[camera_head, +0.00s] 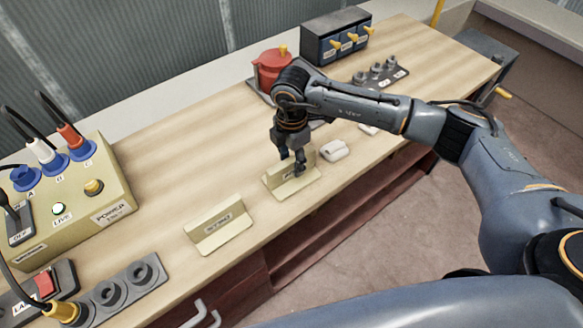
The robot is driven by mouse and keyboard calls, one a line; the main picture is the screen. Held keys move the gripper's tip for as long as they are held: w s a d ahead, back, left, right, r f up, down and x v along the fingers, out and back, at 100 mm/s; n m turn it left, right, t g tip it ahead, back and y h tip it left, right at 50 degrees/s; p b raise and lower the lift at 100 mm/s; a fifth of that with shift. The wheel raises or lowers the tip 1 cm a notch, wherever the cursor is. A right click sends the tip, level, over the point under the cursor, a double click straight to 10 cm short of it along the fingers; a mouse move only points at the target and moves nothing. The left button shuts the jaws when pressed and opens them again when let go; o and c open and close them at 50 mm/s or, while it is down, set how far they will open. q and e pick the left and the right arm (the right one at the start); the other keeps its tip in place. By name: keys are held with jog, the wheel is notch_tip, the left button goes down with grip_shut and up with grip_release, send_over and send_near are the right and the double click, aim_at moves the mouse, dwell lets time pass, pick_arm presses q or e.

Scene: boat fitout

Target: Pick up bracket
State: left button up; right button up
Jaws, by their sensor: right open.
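A beige L-shaped bracket (283,184) with a dark label on its upright plate stands near the front edge of the wooden workbench. A second, similar beige bracket (219,230) with a label stands further left along the same edge. My right gripper (292,165) points down at the first bracket, with its fingers open at the upright plate. The fingers hide part of the plate and label, and I cannot tell whether they touch it. My left gripper is not in view.
A white block (334,151) lies just right of the gripper. A red pot-like object (272,68) and a dark box with yellow levers (337,38) stand behind. A beige power box (75,205) with cables is at left. The bench middle (190,150) is clear.

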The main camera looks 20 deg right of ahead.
grip_shut()
jog(key=shift+r, duration=0.1)
dwell(0.4)
